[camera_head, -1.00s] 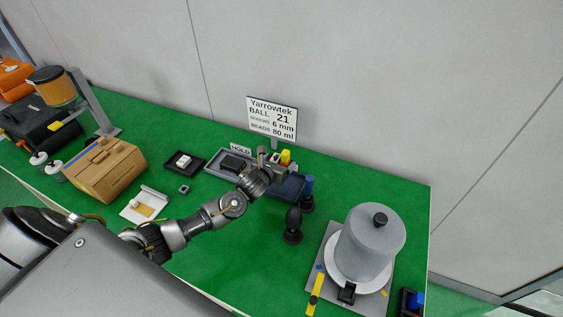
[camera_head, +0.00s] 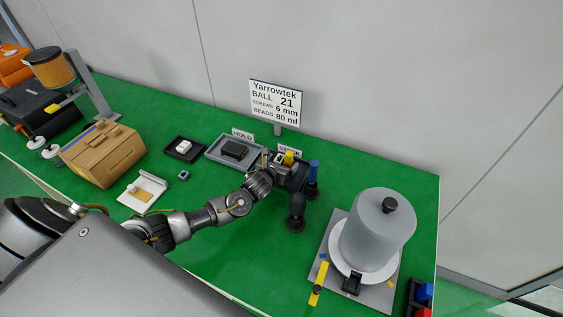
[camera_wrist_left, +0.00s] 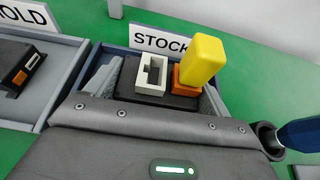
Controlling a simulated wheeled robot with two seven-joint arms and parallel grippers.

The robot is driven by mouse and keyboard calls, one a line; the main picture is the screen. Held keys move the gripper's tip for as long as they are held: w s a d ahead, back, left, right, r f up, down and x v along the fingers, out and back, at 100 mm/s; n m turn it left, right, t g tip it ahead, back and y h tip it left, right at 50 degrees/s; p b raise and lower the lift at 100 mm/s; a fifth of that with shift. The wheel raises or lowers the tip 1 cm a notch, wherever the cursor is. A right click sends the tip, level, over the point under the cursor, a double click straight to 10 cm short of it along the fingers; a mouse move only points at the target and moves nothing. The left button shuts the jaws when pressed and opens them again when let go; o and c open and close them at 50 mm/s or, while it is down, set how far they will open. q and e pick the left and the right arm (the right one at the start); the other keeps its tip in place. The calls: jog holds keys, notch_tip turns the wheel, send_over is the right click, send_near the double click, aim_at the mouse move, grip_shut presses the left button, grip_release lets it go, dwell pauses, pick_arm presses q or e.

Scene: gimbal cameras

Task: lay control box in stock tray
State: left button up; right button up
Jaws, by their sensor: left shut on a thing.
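The control box is a dark block with a white frame piece and an orange and yellow knob (camera_wrist_left: 203,58); the knob also shows in the head view (camera_head: 289,156). My left gripper (camera_wrist_left: 163,92) is shut on the control box, with a grey finger on each side. In the head view the left gripper (camera_head: 274,165) is at the stock tray (camera_head: 302,183). In the wrist view the box is over or inside the dark blue stock tray (camera_wrist_left: 101,58); its underside is hidden, so I cannot tell whether it touches the floor. My right gripper is out of view.
The grey hold tray (camera_head: 213,153) with a black box (camera_head: 235,149) adjoins on the left. A blue-topped post (camera_head: 313,172) and a dark bulb-shaped thing (camera_head: 297,207) stand close on the right. The sign (camera_head: 276,102) stands behind.

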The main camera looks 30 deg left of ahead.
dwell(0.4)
pick_arm(q)
jog(key=shift+f+b, duration=0.35)
jog(key=shift+f, duration=0.2)
jog(key=o, duration=1)
jog(key=shift+c, duration=0.2)
jog(key=b+v, duration=0.1)
jog(key=v, duration=1)
jog(key=shift+f, duration=0.1)
